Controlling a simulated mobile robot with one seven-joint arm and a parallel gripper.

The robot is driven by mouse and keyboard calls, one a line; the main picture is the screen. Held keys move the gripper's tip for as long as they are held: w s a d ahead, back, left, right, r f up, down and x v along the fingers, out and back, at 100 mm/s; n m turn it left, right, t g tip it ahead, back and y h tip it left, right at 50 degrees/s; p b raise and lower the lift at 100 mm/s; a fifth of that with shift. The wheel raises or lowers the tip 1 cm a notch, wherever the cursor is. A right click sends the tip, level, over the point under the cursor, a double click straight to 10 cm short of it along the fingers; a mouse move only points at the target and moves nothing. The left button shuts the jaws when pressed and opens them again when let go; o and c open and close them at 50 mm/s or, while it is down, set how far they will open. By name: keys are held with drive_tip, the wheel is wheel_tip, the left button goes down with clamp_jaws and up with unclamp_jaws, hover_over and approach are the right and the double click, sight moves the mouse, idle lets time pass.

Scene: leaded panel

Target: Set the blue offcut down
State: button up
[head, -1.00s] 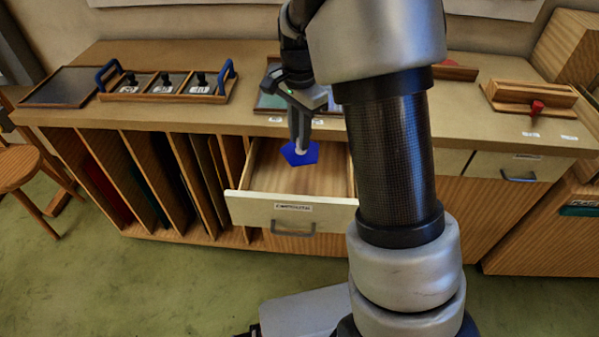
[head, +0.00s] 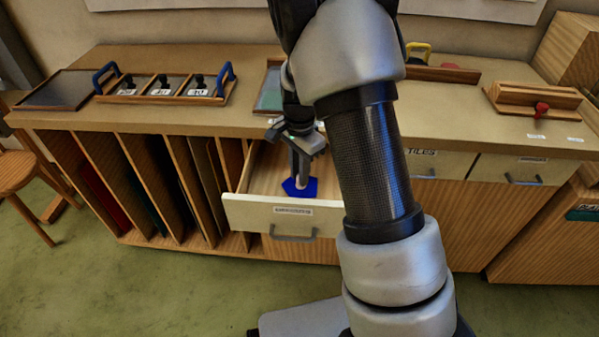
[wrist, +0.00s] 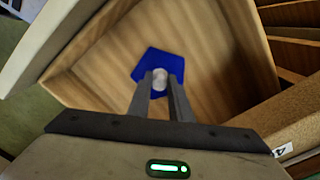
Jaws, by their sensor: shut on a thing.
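The blue offcut (head: 300,187) is a flat, many-sided blue piece with a pale round knob on top. My gripper (head: 301,175) is shut on it and holds it inside the open wooden drawer (head: 258,208). In the wrist view the fingers (wrist: 160,82) pinch the knob, and the blue offcut (wrist: 150,64) lies just beyond them over the drawer floor (wrist: 215,65). I cannot tell whether the offcut touches the floor. The drawer has a pale front with a label, too blurred to read, and a grey handle. My arm hides its right end.
The bench top (head: 240,120) is above and behind the drawer. On it stand a tray with blue handles (head: 165,85) and a wooden block with a red knob (head: 535,98). Upright sheets fill slots (head: 150,185) at left. The drawer floor around the offcut looks bare.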

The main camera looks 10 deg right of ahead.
drive_tip(key=shift+f, duration=0.1)
drive_tip(key=o, duration=0.9)
wheel_tip(320, 180, up, 12)
drive_tip(key=p, duration=0.3)
drive_tip(key=s+r+n+t+y, duration=0.1)
drive_tip(key=s+r+n+t, duration=0.35)
drive_tip(key=s+r, duration=0.75)
drive_tip(key=s+r+n, duration=0.1)
drive_tip(key=s+n, duration=0.1)
drive_tip(key=s, duration=0.1)
drive_tip(key=s+r+n, duration=0.2)
drive_tip(key=s+n, duration=0.1)
drive_tip(key=s, duration=0.1)
drive_tip(key=s+r+n+t+h, duration=0.1)
drive_tip(key=s+n, duration=0.2)
drive_tip(key=s, duration=0.1)
drive_tip(key=shift+s+d+r, duration=0.15)
